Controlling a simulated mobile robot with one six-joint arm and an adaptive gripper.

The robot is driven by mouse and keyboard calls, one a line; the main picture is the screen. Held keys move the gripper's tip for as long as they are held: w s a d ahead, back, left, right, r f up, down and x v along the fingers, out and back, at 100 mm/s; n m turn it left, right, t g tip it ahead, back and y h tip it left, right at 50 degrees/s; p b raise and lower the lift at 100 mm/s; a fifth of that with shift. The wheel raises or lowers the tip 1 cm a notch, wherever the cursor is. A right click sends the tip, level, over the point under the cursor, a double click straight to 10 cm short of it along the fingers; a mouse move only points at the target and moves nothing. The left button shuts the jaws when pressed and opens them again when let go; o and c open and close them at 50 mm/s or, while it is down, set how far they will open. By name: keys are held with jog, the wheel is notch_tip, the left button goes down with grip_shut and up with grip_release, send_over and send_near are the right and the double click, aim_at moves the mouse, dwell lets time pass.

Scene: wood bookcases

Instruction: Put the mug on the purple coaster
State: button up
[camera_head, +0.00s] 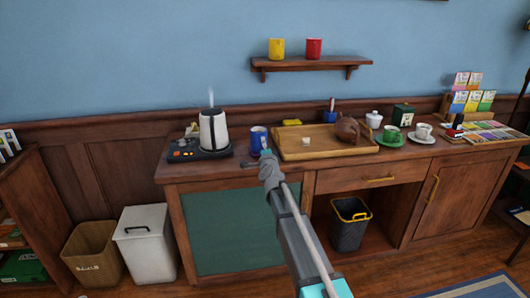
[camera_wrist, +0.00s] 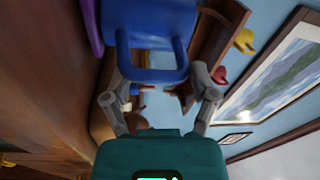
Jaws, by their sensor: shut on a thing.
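The blue mug (camera_head: 258,137) is upright near the back of the wooden counter, between the kettle and the tray. My gripper (camera_head: 267,156) reaches it from the front. In the wrist view the mug (camera_wrist: 150,20) fills the top middle, with its handle toward my gripper (camera_wrist: 163,88), whose fingers are shut on it. The purple coaster (camera_wrist: 93,25) shows as a strip beside the mug's base. The mug is over it or very close to it; I cannot tell if they touch. In the head view I cannot make out the coaster.
A steaming white kettle (camera_head: 213,130) on a dark base (camera_head: 183,154) stands left of the mug. A wooden tray (camera_head: 300,153) with a brown teapot (camera_head: 350,129) is close on the right. A shelf (camera_head: 310,64) hangs above.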

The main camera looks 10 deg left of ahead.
jog(key=shift+f, duration=0.1)
dwell(0.3)
jog(key=o, duration=1.2)
jog(key=shift+s, duration=0.15)
jog(key=b+v, duration=0.1)
jog(key=v, duration=1.1)
